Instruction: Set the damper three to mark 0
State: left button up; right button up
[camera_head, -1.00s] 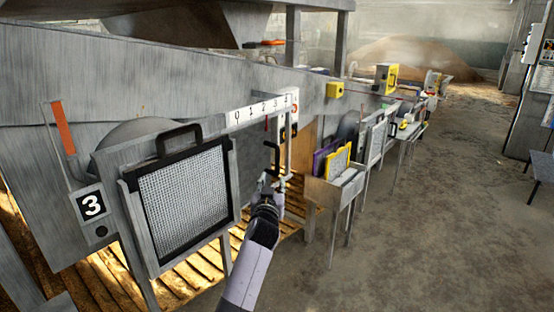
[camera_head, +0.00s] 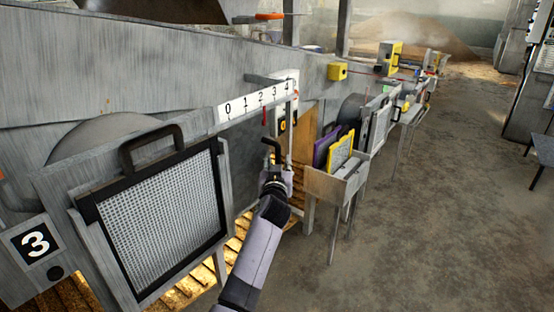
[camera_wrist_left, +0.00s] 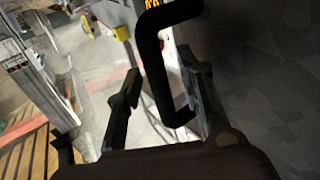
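The white scale strip (camera_head: 258,102) with marks 0 to 4 is on the grey machine wall. A thin red pointer (camera_head: 264,116) hangs under it, near mark 2. A black bent handle (camera_head: 272,149) stands below the scale, beside an upright metal post. My left gripper (camera_head: 275,172) is at the handle's lower end. In the left wrist view the black handle (camera_wrist_left: 152,62) shows between the two spread fingers of the left gripper (camera_wrist_left: 163,100). The gripper looks open, and I cannot tell whether a finger touches the handle. My right gripper is not in view.
A framed mesh screen (camera_head: 160,212) with a black handle stands at the left, beside a "3" plate (camera_head: 36,243). A grey bin (camera_head: 338,184) with purple and yellow frames stands just right of my gripper. The floor (camera_head: 440,210) at right is clear.

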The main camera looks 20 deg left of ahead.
pick_arm(q)
jog(key=shift+s+d+r, duration=0.1)
jog(key=shift+c, duration=0.6)
grip_shut()
